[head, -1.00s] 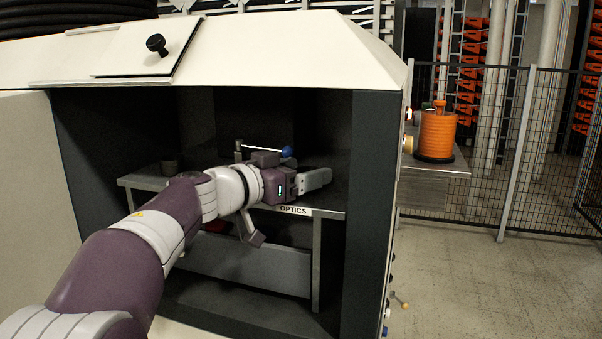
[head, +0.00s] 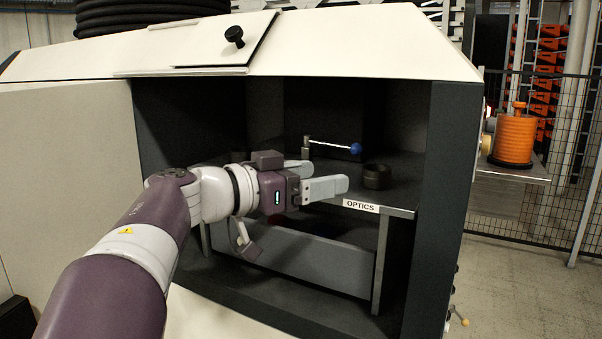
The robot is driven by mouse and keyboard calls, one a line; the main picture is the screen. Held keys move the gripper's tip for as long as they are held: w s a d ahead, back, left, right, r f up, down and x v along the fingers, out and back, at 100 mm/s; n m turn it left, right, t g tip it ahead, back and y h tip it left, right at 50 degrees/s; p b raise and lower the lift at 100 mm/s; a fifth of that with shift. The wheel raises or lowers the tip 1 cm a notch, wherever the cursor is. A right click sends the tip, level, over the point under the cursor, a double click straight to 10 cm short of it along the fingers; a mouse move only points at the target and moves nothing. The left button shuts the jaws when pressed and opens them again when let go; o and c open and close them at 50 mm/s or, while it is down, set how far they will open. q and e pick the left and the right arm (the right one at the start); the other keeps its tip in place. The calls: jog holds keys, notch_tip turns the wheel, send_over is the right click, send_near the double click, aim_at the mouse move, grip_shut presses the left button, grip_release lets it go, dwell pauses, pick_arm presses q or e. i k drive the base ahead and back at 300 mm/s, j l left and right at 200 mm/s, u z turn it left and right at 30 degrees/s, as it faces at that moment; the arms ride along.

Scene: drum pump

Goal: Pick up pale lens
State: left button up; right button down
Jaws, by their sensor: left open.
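I cannot make out a pale lens in the head view. My left gripper (head: 328,174) is open and empty at the front of the OPTICS shelf (head: 398,201), its two fingers pointing right. A dark round holder (head: 377,176) stands on the shelf just right of the fingertips, apart from them. A second dark round piece (head: 238,156) shows behind my left wrist, partly hidden. A thin lever with a blue knob (head: 355,148) sticks out from a small post (head: 306,148) behind the gripper. My right gripper is not in view.
The shelf sits inside a cabinet with a dark right side wall (head: 447,180) and a pale top (head: 350,40). A grey panel (head: 310,248) lies below the shelf. An orange ribbed cylinder (head: 514,140) stands on a side ledge outside, to the right.

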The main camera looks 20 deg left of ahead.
aim_at(237, 154)
jog(key=u, duration=0.95)
